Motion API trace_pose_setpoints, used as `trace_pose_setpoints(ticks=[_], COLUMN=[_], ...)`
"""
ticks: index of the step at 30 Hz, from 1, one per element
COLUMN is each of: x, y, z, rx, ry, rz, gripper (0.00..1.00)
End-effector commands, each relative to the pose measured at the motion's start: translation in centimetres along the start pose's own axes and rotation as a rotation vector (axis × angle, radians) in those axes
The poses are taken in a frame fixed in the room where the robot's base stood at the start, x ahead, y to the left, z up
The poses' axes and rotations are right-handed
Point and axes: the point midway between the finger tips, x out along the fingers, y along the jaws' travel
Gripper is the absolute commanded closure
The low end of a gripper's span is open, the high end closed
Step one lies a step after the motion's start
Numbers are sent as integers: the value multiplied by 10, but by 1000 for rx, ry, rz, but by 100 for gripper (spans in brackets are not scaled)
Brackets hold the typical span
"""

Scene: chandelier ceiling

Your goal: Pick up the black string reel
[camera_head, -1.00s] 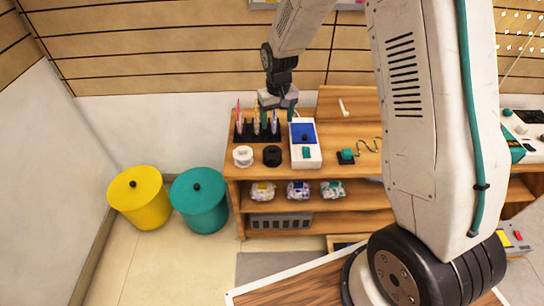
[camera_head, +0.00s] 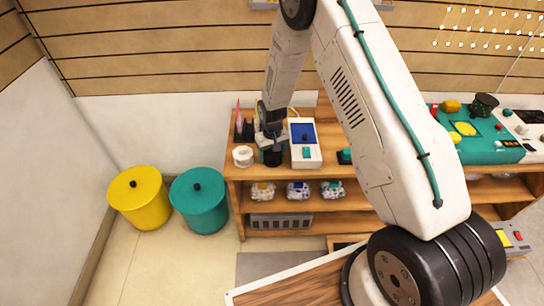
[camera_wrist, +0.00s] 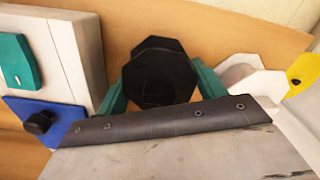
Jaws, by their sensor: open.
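The black string reel (camera_wrist: 158,72) is in the middle of the wrist view, on the wooden shelf top. In the head view the reel (camera_head: 272,159) shows just below my gripper (camera_head: 271,148), partly hidden by it. My gripper also shows in the wrist view (camera_wrist: 162,92), with one teal finger on each side of the reel. It is open; whether either finger touches the reel I cannot tell.
A white reel (camera_head: 243,156) stands close on the left of the black one. A white device with a blue screen (camera_head: 305,144) stands close on the right. A pen holder is behind, partly hidden. Yellow (camera_head: 138,197) and teal (camera_head: 199,200) bins stand on the floor at left.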

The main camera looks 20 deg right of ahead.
Motion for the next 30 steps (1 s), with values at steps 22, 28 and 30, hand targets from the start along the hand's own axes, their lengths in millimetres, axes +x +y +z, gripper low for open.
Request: trace_pose_setpoints(ticks=[22, 28, 30], x=[-4, -41, -56], y=[0, 0, 0], z=[-1, -1, -1], rx=[0, 0, 0], ry=[2, 5, 4], rz=[0, 0, 0], gripper=[56, 56, 56])
